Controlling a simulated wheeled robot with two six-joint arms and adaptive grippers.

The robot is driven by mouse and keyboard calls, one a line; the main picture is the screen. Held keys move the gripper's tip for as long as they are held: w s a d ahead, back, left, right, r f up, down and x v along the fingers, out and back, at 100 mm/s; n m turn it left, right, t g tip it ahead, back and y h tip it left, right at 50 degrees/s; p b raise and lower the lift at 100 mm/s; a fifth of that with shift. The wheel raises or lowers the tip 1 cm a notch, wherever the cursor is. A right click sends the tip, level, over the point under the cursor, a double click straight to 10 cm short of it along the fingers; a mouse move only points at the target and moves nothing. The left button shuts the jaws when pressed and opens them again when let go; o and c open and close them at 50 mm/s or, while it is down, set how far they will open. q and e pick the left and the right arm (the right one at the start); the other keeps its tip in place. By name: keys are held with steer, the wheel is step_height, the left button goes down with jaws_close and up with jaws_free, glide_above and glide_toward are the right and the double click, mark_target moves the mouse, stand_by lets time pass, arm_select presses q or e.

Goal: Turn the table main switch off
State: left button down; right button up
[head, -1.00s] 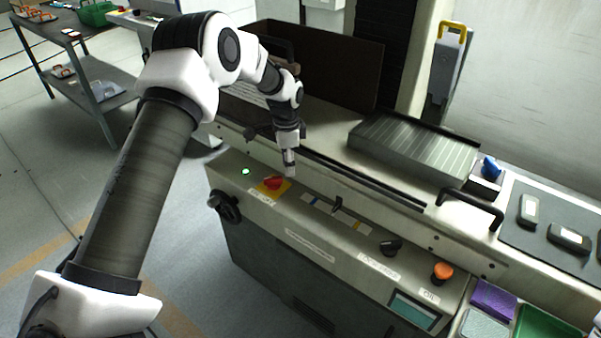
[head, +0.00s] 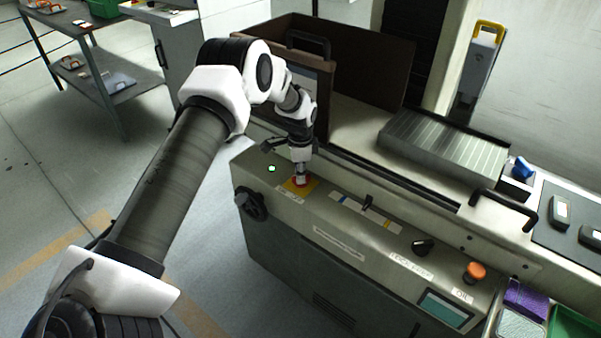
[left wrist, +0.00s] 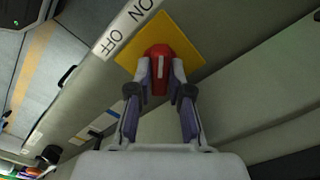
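The table main switch is a red rotary knob (left wrist: 158,66) on a yellow plate (left wrist: 182,38), on the sloped front panel of the machine. In the left wrist view a white label (left wrist: 126,28) with ON and OFF lies beside the plate, and a white mark runs along the knob. My left gripper (head: 300,181) is down at the switch; its fingertips (left wrist: 161,72) lie on both sides of the knob and look shut against it. In the head view the gripper hides most of the knob. My right gripper is not in view.
A green lamp (head: 272,168) is lit left of the switch. A black handwheel (head: 250,204) is on the machine's left end. A small lever (head: 367,202), a black knob (head: 422,247) and an orange button (head: 474,272) sit further right on the panel. A dark bin (head: 350,62) stands behind.

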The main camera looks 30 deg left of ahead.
arm_select(q)
steer(key=shift+n, duration=0.4)
steer(key=n, duration=0.4)
steer(key=shift+w+d+r+p, duration=0.1)
steer(key=shift+p, duration=0.3)
steer(key=n, duration=0.4)
steer(key=shift+r+n+p, duration=0.1)
steer(key=shift+n+p, duration=0.3)
steer(key=n, duration=0.4)
steer(key=shift+w+n+p, duration=0.15)
steer(key=shift+n+p, duration=0.15)
steer(key=shift+p, duration=0.1)
steer(key=shift+n+p, duration=0.35)
steer(key=shift+n, duration=1.55)
steer(key=c, duration=1.2)
jaws_free()
steer(key=shift+o, duration=0.6)
